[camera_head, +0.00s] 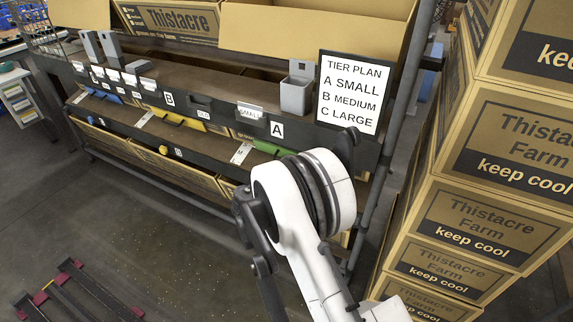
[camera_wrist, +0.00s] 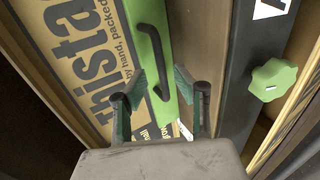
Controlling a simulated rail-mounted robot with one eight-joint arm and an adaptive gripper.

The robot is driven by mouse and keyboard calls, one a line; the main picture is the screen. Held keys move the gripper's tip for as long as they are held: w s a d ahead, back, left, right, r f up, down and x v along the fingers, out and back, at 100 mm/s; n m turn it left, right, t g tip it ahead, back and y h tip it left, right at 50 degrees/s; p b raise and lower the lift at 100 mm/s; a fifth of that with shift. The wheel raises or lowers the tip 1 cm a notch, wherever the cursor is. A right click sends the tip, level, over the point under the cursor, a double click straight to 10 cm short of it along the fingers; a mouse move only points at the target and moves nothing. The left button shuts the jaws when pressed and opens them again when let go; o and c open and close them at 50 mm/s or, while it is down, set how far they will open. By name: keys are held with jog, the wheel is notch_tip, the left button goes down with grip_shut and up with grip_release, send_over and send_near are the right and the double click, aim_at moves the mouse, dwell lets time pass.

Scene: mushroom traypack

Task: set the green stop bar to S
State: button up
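The green stop bar (camera_head: 270,147) lies along the rack's lower shelf, below the "A" label, partly hidden by my arm. In the wrist view the green bar (camera_wrist: 184,88) runs up the picture and carries a dark curved handle (camera_wrist: 157,52). My gripper (camera_wrist: 160,80) is open, with one fingertip on each side of the handle's lower end in the picture. I cannot tell whether it touches the handle. In the head view my arm hides the gripper. A white scale plate (camera_head: 241,152) sits left of the bar and seems to read M. I cannot make out an S mark.
A green knob (camera_wrist: 273,80) sticks out from the dark rail, right of the bar. A printed carton (camera_wrist: 85,60) lies left of it. A yellow bar (camera_head: 180,119) is farther left on the rack. Stacked cartons (camera_head: 505,145) stand close on the right.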

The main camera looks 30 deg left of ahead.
jog(key=v, duration=0.8)
jog(key=shift+d+r, duration=0.1)
jog(key=shift+d, duration=0.05)
